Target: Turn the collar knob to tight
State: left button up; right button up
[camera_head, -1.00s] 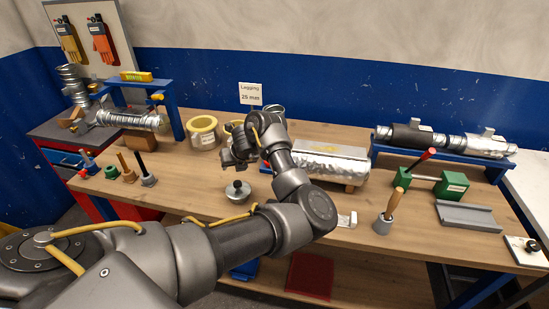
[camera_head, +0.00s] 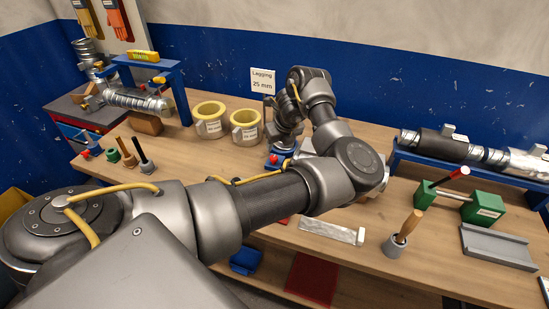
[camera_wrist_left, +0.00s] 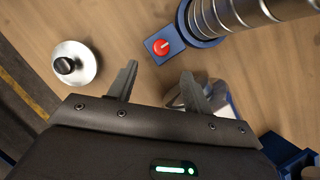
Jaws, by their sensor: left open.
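The red collar knob (camera_wrist_left: 160,46) sits on a small blue plate, its pointer a pale mark, in the left wrist view. It is joined to a blue collar (camera_wrist_left: 186,25) around a ribbed silver spiral duct (camera_wrist_left: 240,14). In the head view the red knob (camera_head: 273,158) shows at the blue base, just above my forearm. My left gripper (camera_wrist_left: 158,72) is open and empty. Its two fingertips point toward the knob from below in the picture, with the knob apart from them. In the head view its fingers are mostly hidden by my arm. My right gripper is not in view.
A silver disc with a black knob (camera_wrist_left: 75,63) lies left of the fingers. Two yellow-rimmed rolls (camera_head: 228,124) stand left of the duct. A grey cup with a wooden handle (camera_head: 396,244) and a green clamp (camera_head: 482,207) are at right.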

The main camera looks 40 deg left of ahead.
aim_at(274, 157)
pick_arm(q)
jog(key=x, duration=0.9)
jog(key=shift+w+b, duration=0.1)
jog(key=shift+b, duration=0.2)
jog(key=shift+w+a+f, duration=0.1)
jog(key=shift+f, duration=0.45)
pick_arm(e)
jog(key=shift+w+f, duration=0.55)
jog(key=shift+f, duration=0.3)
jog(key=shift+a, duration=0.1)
pick_arm(q)
jog(key=c, duration=1)
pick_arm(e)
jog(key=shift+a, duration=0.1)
